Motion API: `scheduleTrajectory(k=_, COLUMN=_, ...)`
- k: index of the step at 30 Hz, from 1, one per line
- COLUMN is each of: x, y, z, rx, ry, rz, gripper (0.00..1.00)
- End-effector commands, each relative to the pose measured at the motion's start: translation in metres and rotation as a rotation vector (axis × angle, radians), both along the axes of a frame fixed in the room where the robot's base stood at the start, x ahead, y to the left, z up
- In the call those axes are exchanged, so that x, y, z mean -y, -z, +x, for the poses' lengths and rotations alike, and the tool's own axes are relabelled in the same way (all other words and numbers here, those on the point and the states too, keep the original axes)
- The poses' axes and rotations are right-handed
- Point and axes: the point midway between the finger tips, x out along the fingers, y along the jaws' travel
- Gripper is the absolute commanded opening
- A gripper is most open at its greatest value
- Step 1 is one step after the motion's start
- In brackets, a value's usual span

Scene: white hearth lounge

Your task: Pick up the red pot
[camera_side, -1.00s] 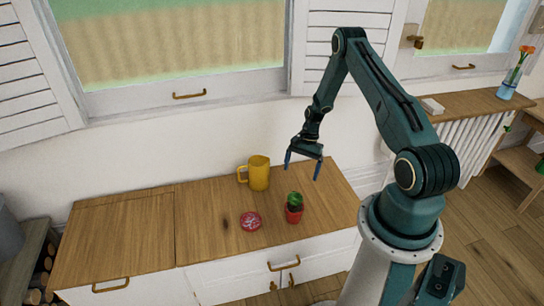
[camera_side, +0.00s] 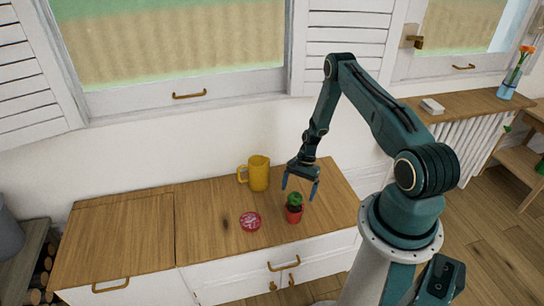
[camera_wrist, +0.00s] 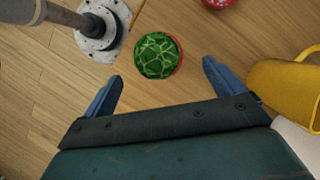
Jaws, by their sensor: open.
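The red pot (camera_side: 294,215) holds a round green cactus and stands upright on the wooden cabinet top, near its front edge. In the wrist view the cactus hides most of the pot, and only a red rim (camera_wrist: 180,57) shows at its right. My gripper (camera_side: 300,186) is open and empty, just above and slightly behind the plant in the side view. In the wrist view the blue fingertips of my gripper (camera_wrist: 161,77) are apart, with the cactus a little beyond them and between their lines.
A yellow mug (camera_side: 259,173) stands behind and left of the pot; in the wrist view it is near the right finger. A round red-and-white item (camera_side: 250,221) lies left of the pot. The cabinet top (camera_side: 120,240) is clear farther left.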

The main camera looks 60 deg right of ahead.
Motion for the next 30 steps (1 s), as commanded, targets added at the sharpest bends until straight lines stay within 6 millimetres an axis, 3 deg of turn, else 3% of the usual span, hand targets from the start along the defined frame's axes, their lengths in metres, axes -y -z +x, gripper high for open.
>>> scheduleTrajectory(k=4, x=-0.005, y=0.012, z=0.000, rx=-0.001, ry=0.000, rz=0.000, gripper=0.94)
scheduleTrajectory(k=16, x=-0.009, y=0.019, z=-0.001, rx=-0.001, ry=0.000, rz=0.001, gripper=0.94)
scheduleTrajectory(k=30, x=-0.028, y=0.059, z=-0.001, rx=-0.001, ry=0.000, rz=0.000, gripper=0.94)
